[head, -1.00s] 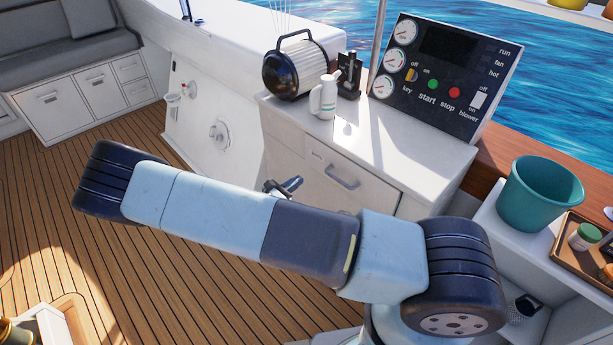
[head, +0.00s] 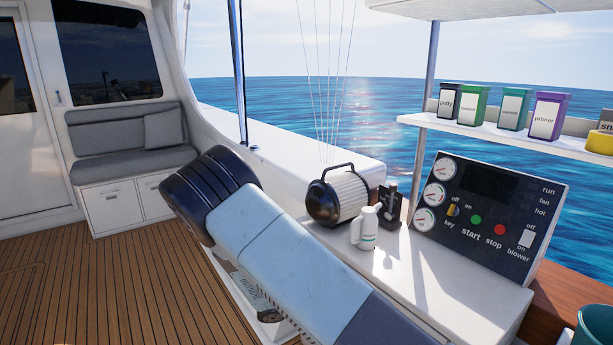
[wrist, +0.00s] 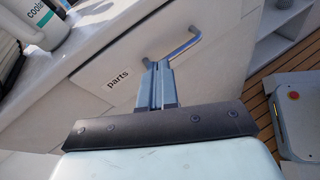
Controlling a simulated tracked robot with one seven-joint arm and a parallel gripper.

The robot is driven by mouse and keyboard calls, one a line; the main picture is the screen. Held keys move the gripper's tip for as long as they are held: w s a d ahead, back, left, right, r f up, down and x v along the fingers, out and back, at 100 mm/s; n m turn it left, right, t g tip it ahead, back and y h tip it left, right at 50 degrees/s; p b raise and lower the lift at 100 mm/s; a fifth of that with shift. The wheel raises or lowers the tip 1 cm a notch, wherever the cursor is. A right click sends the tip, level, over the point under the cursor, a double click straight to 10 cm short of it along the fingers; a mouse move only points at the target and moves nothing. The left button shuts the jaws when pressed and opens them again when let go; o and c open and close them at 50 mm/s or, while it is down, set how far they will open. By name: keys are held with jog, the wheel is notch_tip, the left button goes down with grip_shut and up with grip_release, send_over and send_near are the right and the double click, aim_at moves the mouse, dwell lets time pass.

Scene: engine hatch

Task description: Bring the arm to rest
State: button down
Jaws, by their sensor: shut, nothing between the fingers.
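My arm (head: 270,245) shows large in the head view, slanting from the lower middle up to the dark joint at the left. In that view my gripper cannot be made out. In the wrist view my gripper (wrist: 158,66) points away from the camera with its fingers together and nothing between them. Beyond it is the white drawer front (wrist: 115,60) marked "parts", with a grey bar handle (wrist: 183,47). The fingertips appear near the handle in the picture; I cannot tell the gap.
A white counter (head: 400,285) carries a white coolant bottle (head: 367,228), a ribbed cylinder with a handle (head: 338,196) and a control panel (head: 489,215). A shelf (head: 480,133) holds several labelled containers. A teal bucket (head: 594,328) is at the lower right. The wooden deck (head: 110,285) at left is clear.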

jog(key=s+d+r+m+g+y, duration=0.1)
jog(key=s+d+r+m+y, duration=0.25)
jog(key=r, duration=0.55)
jog(key=s+d+r+m+g+y, duration=0.25)
jog(key=r+m, duration=0.25)
jog(key=r, duration=0.3)
jog(key=s+d+r+m+g+y, duration=0.1)
jog(key=s+d+r+m+y, duration=0.25)
jog(key=r, duration=0.55)
jog(key=s+d+r+m+t+y, duration=0.4)
jog(key=s+r+m+t, duration=0.2)
jog(key=s+r, duration=0.8)
jog(key=shift+s+d+m, duration=0.2)
jog(key=shift+s+m, duration=0.1)
jog(key=shift+s, duration=0.45)
